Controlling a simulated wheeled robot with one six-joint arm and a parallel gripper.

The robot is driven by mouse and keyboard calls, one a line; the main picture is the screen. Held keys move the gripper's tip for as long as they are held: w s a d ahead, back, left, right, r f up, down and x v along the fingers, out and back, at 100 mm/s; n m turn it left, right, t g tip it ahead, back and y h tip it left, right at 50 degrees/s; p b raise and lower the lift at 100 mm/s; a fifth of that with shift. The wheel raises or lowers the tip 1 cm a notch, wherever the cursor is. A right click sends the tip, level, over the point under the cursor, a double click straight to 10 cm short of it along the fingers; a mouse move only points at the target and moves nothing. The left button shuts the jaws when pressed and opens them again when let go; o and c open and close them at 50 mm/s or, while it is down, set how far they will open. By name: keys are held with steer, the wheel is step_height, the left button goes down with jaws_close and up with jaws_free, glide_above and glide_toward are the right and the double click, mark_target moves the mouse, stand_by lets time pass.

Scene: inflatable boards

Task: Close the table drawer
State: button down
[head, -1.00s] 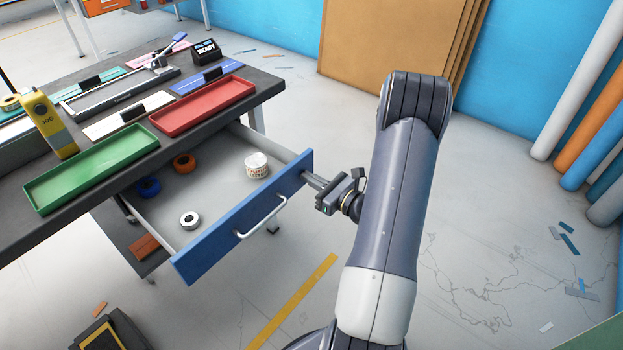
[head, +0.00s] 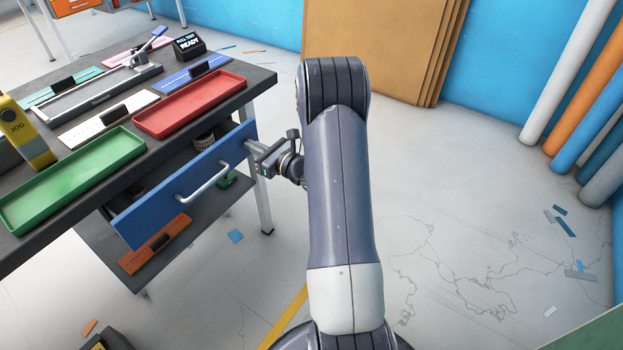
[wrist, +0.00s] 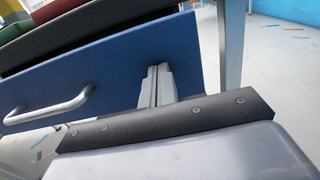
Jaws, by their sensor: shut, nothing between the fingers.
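The table drawer has a blue front (head: 165,205) with a pale bar handle (head: 205,185). It stands out only a little from under the dark table top (head: 262,80), with a narrow opening behind the front. In the wrist view the shut fingers (wrist: 157,85) meet the blue front (wrist: 120,65), right of the handle (wrist: 48,110).
A green tray (head: 75,178), a red tray (head: 190,104) and a yellow device (head: 22,130) sit on the table top. A lower shelf holds an orange piece (head: 155,243). Rolled boards (head: 570,75) stand at the right. The floor right of my arm is mostly open.

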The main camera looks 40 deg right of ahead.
steer(key=b+x, duration=0.1)
steer(key=x, duration=0.6)
steer(key=shift+w+a+b, duration=0.1)
steer(key=shift+w+b, duration=0.15)
steer(key=shift+b, duration=0.05)
steer(key=shift+w+r, duration=0.1)
steer(key=shift+r, duration=0.1)
